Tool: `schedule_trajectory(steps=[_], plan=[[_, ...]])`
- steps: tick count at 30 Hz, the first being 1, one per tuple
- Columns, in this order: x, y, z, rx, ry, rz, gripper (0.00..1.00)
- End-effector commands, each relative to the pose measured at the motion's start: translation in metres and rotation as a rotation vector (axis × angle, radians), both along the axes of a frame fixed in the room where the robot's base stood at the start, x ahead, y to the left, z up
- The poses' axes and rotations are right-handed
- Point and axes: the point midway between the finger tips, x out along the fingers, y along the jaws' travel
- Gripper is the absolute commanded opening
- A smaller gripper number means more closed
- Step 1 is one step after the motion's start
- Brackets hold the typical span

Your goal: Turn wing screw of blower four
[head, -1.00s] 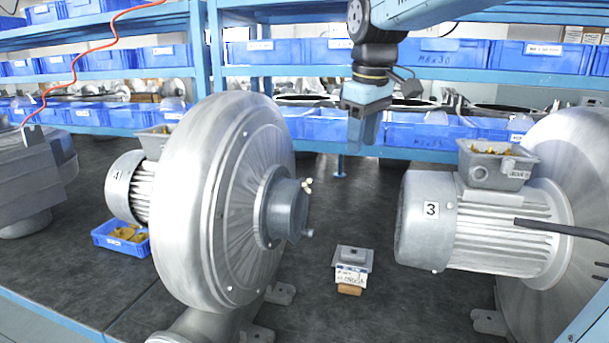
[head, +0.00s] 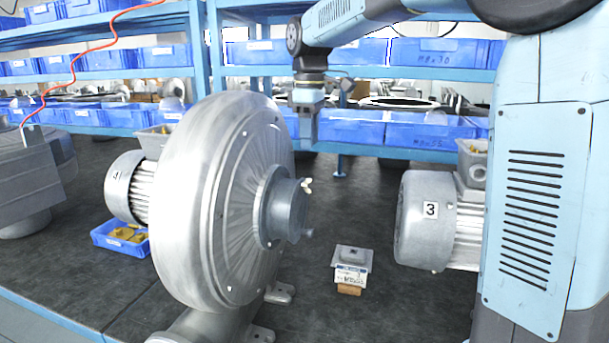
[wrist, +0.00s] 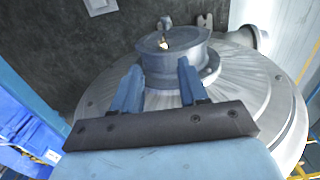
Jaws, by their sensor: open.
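Blower four (head: 225,215) stands left of centre in the head view, with a "4" label on its motor (head: 122,185). A grey cylindrical port (head: 285,208) sticks out of its face to the right. The small pale wing screw (head: 307,186) sits at the port's rim; it also shows in the wrist view (wrist: 164,44). My gripper (head: 307,137) is open and empty, above the wing screw in the head view. In the wrist view its two blue fingers (wrist: 158,70) are apart, with the port beyond their tips. It does not touch the screw.
Blower three (head: 425,222) stands at the right, partly hidden by my arm. A small labelled box (head: 352,257) lies on the dark bench between the blowers. A blue bin with yellow parts (head: 120,238) is at the left. Shelves with blue bins (head: 435,52) run behind.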

Motion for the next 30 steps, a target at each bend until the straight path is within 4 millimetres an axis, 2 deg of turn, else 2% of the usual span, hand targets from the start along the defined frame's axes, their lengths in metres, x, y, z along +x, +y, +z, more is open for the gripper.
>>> schedule_trajectory(steps=[9,15,21,30], plan=[[0.0,0.0,-0.057,-0.001,0.003,0.0,0.43],[-0.001,0.0,-0.083,-0.001,0.003,0.0,0.43],[0.0,0.0,-0.095,0.0,0.0,0.0,0.43],[0.0,0.001,-0.096,0.0,-0.001,0.0,0.43]])
